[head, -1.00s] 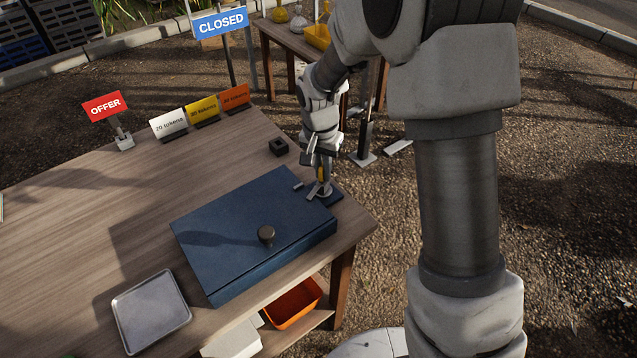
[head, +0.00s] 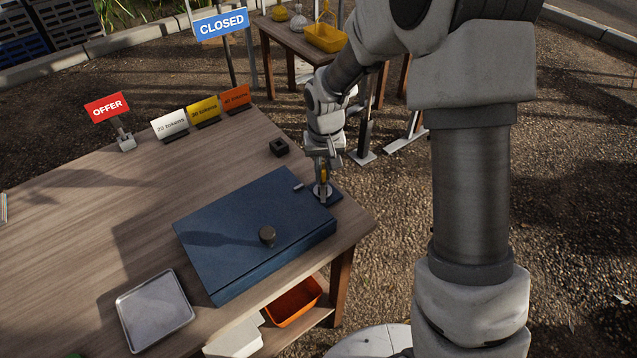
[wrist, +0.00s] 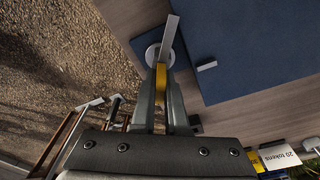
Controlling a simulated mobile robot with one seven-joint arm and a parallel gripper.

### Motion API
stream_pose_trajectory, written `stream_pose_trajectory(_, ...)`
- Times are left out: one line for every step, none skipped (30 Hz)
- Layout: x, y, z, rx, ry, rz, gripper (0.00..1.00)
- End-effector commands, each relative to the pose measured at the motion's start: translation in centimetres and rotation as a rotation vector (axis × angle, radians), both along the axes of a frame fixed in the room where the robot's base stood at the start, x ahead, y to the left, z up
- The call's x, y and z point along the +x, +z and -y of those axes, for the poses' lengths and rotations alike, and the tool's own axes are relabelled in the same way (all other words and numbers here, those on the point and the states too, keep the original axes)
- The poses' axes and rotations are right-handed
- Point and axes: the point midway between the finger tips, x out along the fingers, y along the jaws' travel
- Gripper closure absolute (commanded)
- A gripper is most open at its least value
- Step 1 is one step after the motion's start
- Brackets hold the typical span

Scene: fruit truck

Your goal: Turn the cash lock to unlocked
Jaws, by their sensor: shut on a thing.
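The cash lock (head: 334,196) is a dark plate with a round pale disc and a metal lever, beside the blue cash box (head: 215,245) near the table's right corner. In the wrist view the disc (wrist: 152,56) and the grey lever (wrist: 170,35) show, with a yellow part (wrist: 161,82) at the lever's near end. My gripper (head: 322,172) points down over the lock. Its fingers (wrist: 160,100) are shut on the yellow part of the lever. The fingers hide some of the lock. No lock label is readable.
A small black block (head: 279,147) stands behind the box. Price signs (head: 203,110) line the back edge, and a metal tray (head: 155,311) lies at front left.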

Motion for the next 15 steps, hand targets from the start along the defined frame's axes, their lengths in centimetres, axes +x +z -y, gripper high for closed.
stream_pose_trajectory(0.01,0.01,-0.05,0.001,0.0,0.001,1.0)
stream_pose_trajectory(0.01,0.01,-0.05,0.0,0.0,0.001,1.0)
stream_pose_trajectory(0.0,0.02,-0.04,0.001,0.002,0.0,1.0)
stream_pose_trajectory(0.0,0.05,-0.03,0.001,0.009,0.0,1.0)
stream_pose_trajectory(0.0,0.09,-0.02,0.0,0.021,0.0,1.0)
stream_pose_trajectory(0.0,0.15,0.02,0.001,0.048,0.0,1.0)
stream_pose_trajectory(0.01,0.19,0.06,0.001,0.073,0.0,1.0)
stream_pose_trajectory(0.0,0.24,0.05,0.002,0.103,0.0,1.0)
stream_pose_trajectory(0.0,0.26,0.02,0.001,0.144,0.0,1.0)
stream_pose_trajectory(0.0,0.26,0.05,0.002,0.174,-0.001,1.0)
stream_pose_trajectory(0.0,0.24,0.07,0.001,0.203,-0.001,1.0)
stream_pose_trajectory(-0.03,0.23,0.03,0.001,0.241,-0.002,1.0)
stream_pose_trajectory(-0.03,0.23,0.03,0.002,0.266,-0.002,1.0)
stream_pose_trajectory(-0.02,0.24,0.06,0.001,0.292,-0.002,1.0)
stream_pose_trajectory(-0.03,0.25,0.05,0.001,0.328,-0.002,1.0)
